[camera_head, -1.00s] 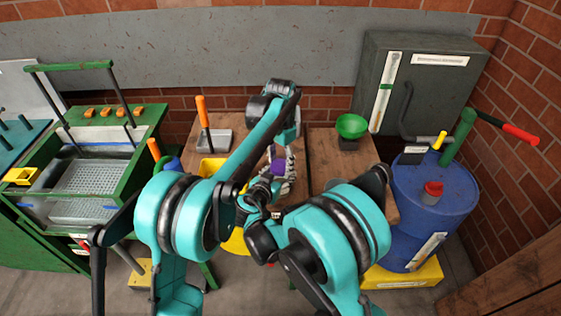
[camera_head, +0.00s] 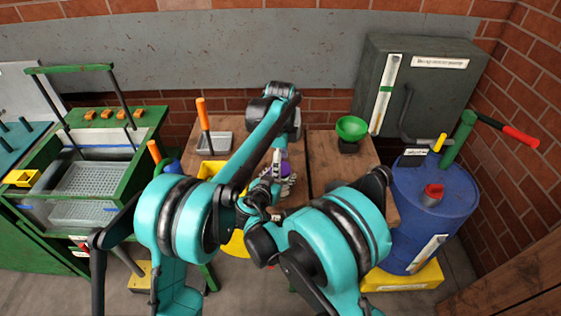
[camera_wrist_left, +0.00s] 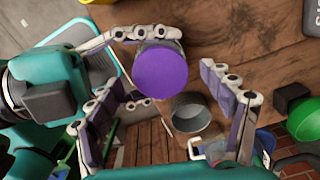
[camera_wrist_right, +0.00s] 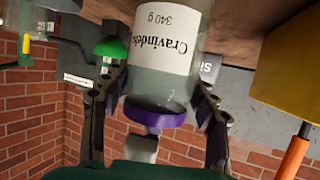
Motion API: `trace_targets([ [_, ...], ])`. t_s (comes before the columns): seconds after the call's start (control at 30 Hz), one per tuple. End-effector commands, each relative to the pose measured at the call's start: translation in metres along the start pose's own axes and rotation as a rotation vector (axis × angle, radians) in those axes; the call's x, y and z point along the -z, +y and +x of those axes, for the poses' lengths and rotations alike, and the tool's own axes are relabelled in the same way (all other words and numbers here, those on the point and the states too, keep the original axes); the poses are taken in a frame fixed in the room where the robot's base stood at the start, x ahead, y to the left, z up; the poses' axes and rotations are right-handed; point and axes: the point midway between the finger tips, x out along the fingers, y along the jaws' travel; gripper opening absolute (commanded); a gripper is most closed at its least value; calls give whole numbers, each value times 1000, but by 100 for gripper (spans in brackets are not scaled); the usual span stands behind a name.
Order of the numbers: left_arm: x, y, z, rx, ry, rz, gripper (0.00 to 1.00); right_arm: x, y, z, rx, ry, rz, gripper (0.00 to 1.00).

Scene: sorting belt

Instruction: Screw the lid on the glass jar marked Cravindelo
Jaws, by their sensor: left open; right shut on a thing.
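The glass jar (camera_wrist_right: 166,50) marked Cravindelo, 340 g, shows upside down in the right wrist view, its camera being inverted. A purple lid (camera_wrist_right: 152,115) sits at the jar's mouth; how tight it is I cannot tell. My right gripper (camera_wrist_right: 157,85) is shut on the jar, a finger on each side. In the left wrist view the lid (camera_wrist_left: 160,72) shows from above. My left gripper (camera_wrist_left: 158,85) is open, with its fingers apart on both sides of the lid. In the head view the lid (camera_head: 268,172) is partly covered by the grippers.
A grey open round container (camera_wrist_left: 190,112) stands near the lid in the left wrist view. On the wooden table (camera_head: 325,160) are a green bowl (camera_head: 352,128) and a grey tray (camera_head: 215,145). A blue barrel (camera_head: 435,205) stands right, a green wash station (camera_head: 90,185) left.

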Motion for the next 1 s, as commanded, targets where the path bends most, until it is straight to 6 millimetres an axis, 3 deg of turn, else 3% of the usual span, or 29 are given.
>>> trace_targets([
  [0.17,0,0,-16,0,0,0,81,-1,0,0,0,-2,1,0],
  [0.6,0,0,-102,0,0,0,81,-1,0,0,0,-1,1,0],
  [0.8,0,0,-118,0,0,0,81,0,0,0,0,-1,1,0],
  [1.0,0,0,-120,0,0,0,81,0,0,0,0,-1,1,0],
])
